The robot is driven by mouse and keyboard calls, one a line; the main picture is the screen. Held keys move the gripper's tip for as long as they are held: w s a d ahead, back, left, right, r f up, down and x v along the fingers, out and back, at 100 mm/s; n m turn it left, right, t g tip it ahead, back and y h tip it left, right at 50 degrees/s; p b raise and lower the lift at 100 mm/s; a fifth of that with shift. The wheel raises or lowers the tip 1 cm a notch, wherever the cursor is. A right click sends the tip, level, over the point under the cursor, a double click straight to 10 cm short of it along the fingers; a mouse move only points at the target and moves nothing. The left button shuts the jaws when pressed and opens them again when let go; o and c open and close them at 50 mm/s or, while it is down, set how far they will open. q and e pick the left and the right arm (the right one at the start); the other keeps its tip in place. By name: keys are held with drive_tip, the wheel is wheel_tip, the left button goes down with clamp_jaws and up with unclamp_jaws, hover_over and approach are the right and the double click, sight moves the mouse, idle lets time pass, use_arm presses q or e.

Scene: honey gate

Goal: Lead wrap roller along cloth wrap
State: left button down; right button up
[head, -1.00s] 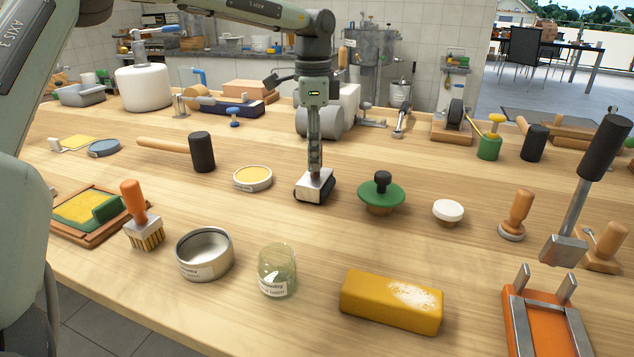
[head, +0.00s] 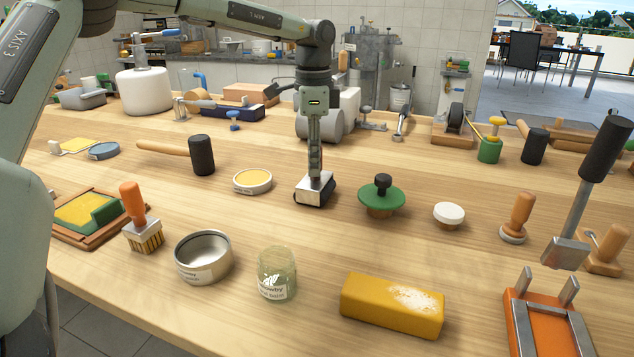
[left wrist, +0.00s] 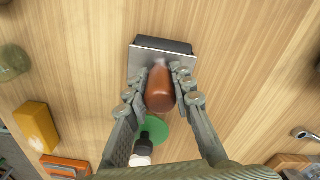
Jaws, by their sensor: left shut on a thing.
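My left gripper (head: 315,172) points straight down over the middle of the table and is shut on the brown handle (left wrist: 160,90) of a tool. The tool has a silver metal top (head: 313,188) and a dark block beneath; it also shows in the left wrist view (left wrist: 160,46). I take it for the wrap roller, but cannot be sure. It is at or just above the tabletop; I cannot tell whether it touches. I cannot make out a cloth wrap for certain. My right gripper is not in view.
A yellow round tin (head: 252,181) stands left of the tool, and a green disc with a black knob (head: 382,197) stands right. An open tin (head: 203,256), a glass jar (head: 276,274) and a yellow block (head: 392,304) line the front. Bare wood surrounds the tool.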

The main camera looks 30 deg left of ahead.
use_arm(q)
drive_tip(key=shift+r, duration=0.1)
drive_tip(key=shift+r+p, duration=0.75)
drive_tip(key=shift+r, duration=2.7)
drive_tip(key=shift+r, duration=2.55)
